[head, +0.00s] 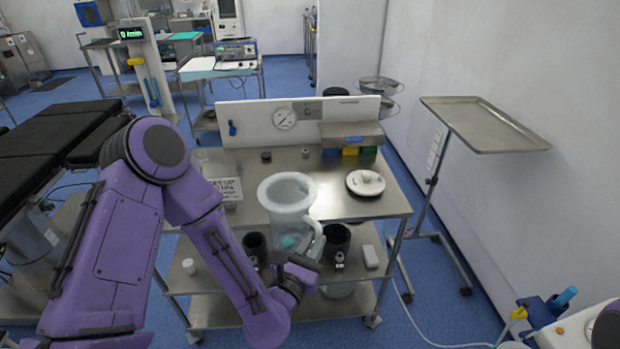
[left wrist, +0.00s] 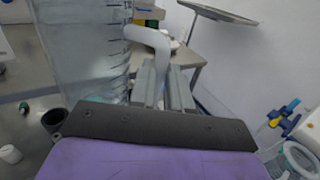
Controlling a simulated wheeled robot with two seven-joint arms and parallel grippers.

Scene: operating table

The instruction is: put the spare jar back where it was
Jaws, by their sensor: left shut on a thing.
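The spare jar (head: 288,205) is a large translucent jug with a wide rim and a curved handle. It is upright in front of the steel cart, and I cannot tell whether its base touches anything. My left gripper (head: 305,266) is shut on its handle. In the left wrist view the jar's wall with dark graduation marks (left wrist: 85,45) fills the upper left. There the pale handle (left wrist: 150,40) runs down between the fingers of my left gripper (left wrist: 165,85). The jar's lower part is partly hidden by the gripper. My right gripper is not in view.
The steel cart (head: 395,203) carries a white lidded dish (head: 365,183), a label card (head: 228,188) and a back panel with a gauge (head: 284,118). Its lower shelf has dark cups (head: 337,240), a small white bottle (head: 189,266) and a pale block (head: 371,257). A tray stand (head: 485,125) is right.

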